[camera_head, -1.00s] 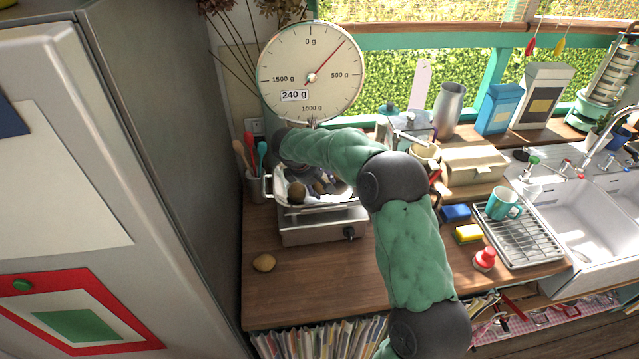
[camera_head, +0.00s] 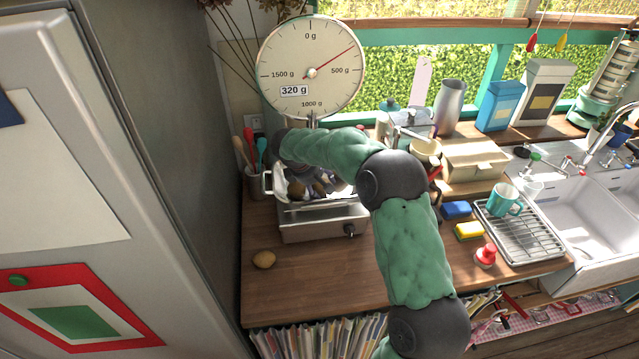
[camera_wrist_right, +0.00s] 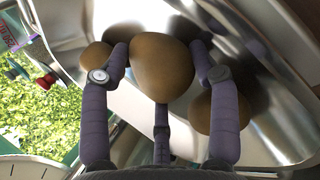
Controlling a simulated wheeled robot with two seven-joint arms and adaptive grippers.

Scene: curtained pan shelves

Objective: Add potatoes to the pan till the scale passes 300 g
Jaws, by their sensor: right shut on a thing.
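The pan (camera_head: 279,184) sits on the scale's metal base (camera_head: 305,228). The dial (camera_head: 310,66) carries a readout (camera_head: 294,91) of 320 g. My right gripper (camera_wrist_right: 160,72) is shut on a potato (camera_wrist_right: 162,66) inside the pan, whose shiny wall also shows in the wrist view (camera_wrist_right: 283,62). Two other potatoes lie in the pan there, one at the left (camera_wrist_right: 96,55) and one at the lower right (camera_wrist_right: 216,110). In the head view my right forearm hides part of the pan. My left gripper is not in view.
A crock of utensils (camera_head: 256,183) stands left of the pan, beside the tall grey cabinet (camera_head: 150,150). A drying rack (camera_head: 520,238) with a teal mug, sponges and the sink are at the right. The counter in front of the scale is mostly clear.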

